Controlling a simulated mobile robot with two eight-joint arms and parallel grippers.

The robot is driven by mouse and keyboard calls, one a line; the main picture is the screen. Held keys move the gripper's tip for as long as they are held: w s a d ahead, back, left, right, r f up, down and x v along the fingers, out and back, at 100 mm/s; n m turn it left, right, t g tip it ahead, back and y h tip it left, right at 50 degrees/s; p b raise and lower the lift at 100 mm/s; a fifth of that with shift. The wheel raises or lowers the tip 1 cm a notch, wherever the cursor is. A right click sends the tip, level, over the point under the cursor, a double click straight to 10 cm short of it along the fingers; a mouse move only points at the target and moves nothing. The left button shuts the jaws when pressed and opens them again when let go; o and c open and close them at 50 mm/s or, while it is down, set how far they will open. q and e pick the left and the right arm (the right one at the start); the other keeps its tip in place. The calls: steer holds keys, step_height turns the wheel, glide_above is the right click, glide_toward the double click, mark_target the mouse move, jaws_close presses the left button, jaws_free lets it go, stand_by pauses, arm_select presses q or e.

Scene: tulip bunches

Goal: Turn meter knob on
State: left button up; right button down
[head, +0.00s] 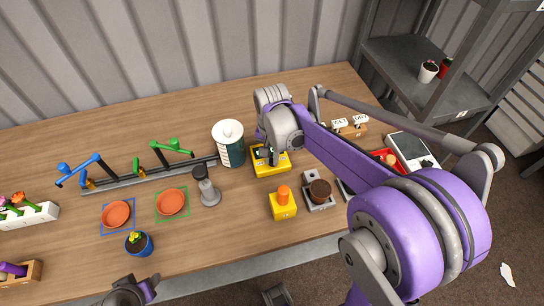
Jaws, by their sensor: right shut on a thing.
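The meter (266,172) is a yellow box on the table, right of the white and dark green striped cylinder. My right gripper (268,155) reaches down onto the top of the meter and is shut there, on what appears to be its knob. The fingers and wrist cover most of the meter's top, so the knob and its angle are hidden. My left gripper (148,289) is only partly in view at the bottom edge, in front of the table and away from the meter; its jaw opening is unclear.
A striped cylinder (229,144) stands close left of the meter. A yellow block with an orange top (283,205) and a brown pot on a grey stand (319,191) sit in front. Left are orange saucers (117,214), a blue pot (139,244) and a grey stamp-like object (207,190).

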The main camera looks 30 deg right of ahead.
stand_by(0.3)
steer(key=c, duration=0.9)
jaws_free()
steer(key=shift+r, duration=0.1)
step_height(320, 180, up, 11)
steer(key=shift+f+p, duration=0.2)
steer(key=shift+p, duration=0.35)
